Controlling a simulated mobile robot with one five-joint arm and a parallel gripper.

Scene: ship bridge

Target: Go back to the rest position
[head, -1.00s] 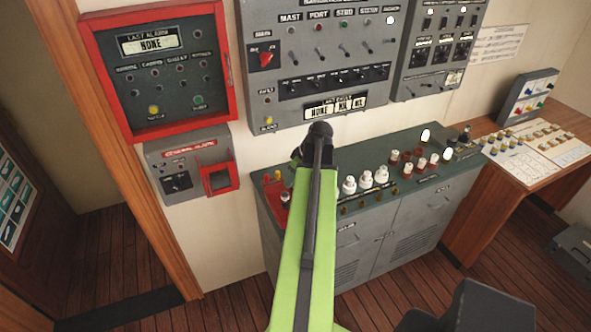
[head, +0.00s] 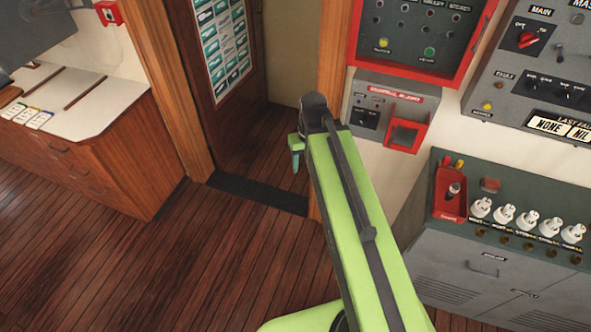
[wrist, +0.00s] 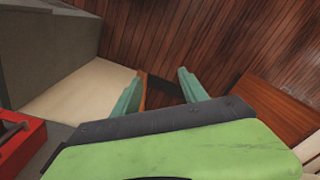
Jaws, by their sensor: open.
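My green arm reaches forward and up across the middle of the head view. My gripper (head: 296,150) shows at its far end, in front of the doorway and left of the general alarm box, partly hidden by the arm. In the wrist view my gripper (wrist: 160,88) has its two teal fingers spread wide apart with nothing between them. Beyond the fingers are the wood floor and a dark strip.
A grey console (head: 470,245) with white knobs and a red tray (head: 450,195) stands at right. The general alarm box (head: 385,112) and a red-framed panel (head: 352,35) hang on the wall. A wooden counter (head: 90,165) is at left. The plank floor (head: 190,270) between is clear.

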